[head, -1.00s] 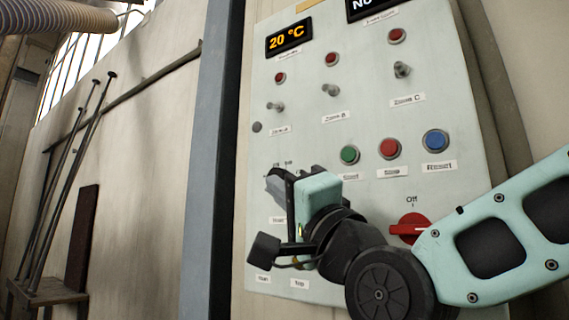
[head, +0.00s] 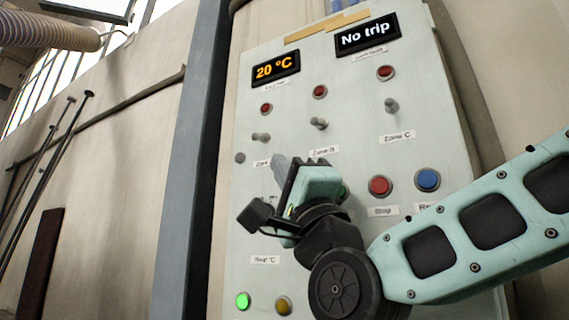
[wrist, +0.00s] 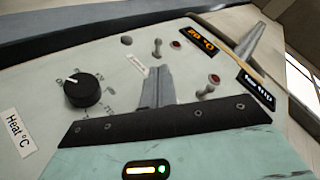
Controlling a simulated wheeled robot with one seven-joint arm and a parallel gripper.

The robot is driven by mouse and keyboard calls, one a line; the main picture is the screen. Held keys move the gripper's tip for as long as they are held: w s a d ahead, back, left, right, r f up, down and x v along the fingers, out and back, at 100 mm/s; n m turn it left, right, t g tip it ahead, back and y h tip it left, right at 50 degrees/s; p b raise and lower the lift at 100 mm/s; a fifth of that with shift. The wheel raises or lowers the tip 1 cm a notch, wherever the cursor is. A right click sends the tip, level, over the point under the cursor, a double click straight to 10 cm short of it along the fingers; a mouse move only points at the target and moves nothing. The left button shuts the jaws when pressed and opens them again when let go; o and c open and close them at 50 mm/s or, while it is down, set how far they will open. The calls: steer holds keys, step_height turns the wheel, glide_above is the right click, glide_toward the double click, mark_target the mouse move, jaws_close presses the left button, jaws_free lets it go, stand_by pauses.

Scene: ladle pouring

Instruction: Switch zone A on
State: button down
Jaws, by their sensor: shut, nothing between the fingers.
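The zone A toggle switch (head: 261,137) is a small metal lever at the upper left of the pale panel (head: 350,150), above its label. The red lamp (head: 266,108) above it looks unlit. In the wrist view the zone A toggle (wrist: 157,47) stands just beyond my fingertips. My gripper (head: 279,162) is shut and empty, below and slightly right of the toggle. Its fingers (wrist: 158,85) cover part of the panel near the zone A label (wrist: 137,65). I see no clear contact with the lever.
The zone B toggle (head: 319,123) and zone C toggle (head: 392,105) are to the right. A red stop button (head: 380,186) and a blue button (head: 428,180) are lower. A black heat knob (wrist: 84,90) shows in the wrist view. A green lamp (head: 243,301) glows below.

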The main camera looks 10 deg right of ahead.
mark_target(261, 136)
steer(key=p+x, duration=0.2)
steer(key=x, duration=0.4)
steer(key=shift+w+r+p, duration=0.15)
steer(key=shift+r+p, duration=0.1)
steer(key=shift+p, duration=0.15)
